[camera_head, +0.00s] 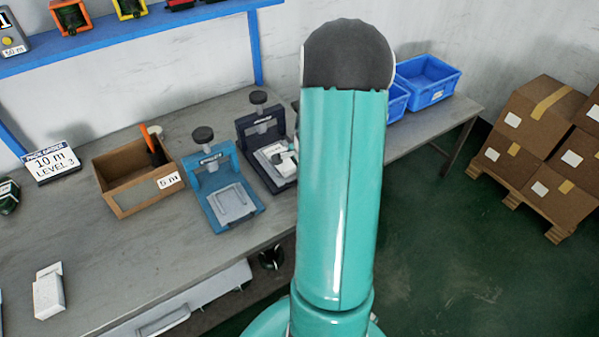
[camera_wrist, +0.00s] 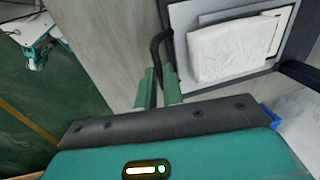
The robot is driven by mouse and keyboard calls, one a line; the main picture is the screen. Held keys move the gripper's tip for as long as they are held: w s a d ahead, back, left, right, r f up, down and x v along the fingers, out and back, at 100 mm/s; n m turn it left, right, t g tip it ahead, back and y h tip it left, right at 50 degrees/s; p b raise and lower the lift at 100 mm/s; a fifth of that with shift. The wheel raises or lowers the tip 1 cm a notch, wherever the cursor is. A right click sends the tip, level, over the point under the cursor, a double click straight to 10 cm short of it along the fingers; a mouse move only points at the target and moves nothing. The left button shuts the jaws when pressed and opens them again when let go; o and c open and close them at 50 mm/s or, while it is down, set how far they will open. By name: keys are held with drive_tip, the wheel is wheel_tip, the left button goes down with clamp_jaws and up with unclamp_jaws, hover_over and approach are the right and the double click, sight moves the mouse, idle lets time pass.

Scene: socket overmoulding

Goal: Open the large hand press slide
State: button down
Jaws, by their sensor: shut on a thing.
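The dark navy hand press (camera_head: 257,124) stands on the bench, just left of my arm in the head view. It has a black knob on top and a white piece (camera_head: 277,157) in its lower part. In the wrist view its slide shows as a grey plate (camera_wrist: 182,20) with a dark border and a white block (camera_wrist: 228,50) on it. A black curved handle (camera_wrist: 156,44) sticks out at the plate's left side. My gripper (camera_wrist: 158,88) is shut on this handle. My arm hides the gripper in the head view. How far the slide is out cannot be told.
A lighter blue press (camera_head: 218,180) stands to the left, beside a wooden box (camera_head: 125,197). Blue bins (camera_head: 427,82) sit at the bench's right end. Cartons (camera_head: 540,130) stand on a pallet at right. Green floor (camera_head: 440,240) is clear in front.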

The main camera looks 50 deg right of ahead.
drive_tip(key=c, duration=1.5)
unclamp_jaws()
drive_tip(key=r, duration=0.4)
drive_tip(key=s+r, duration=0.1)
drive_tip(key=r, duration=0.4)
drive_tip(key=s+r, duration=0.1)
drive_tip(key=r, duration=0.3)
drive_tip(key=shift+s+a+r, duration=0.15)
drive_tip(key=shift+a+r, duration=0.15)
drive_tip(key=shift+a, duration=0.05)
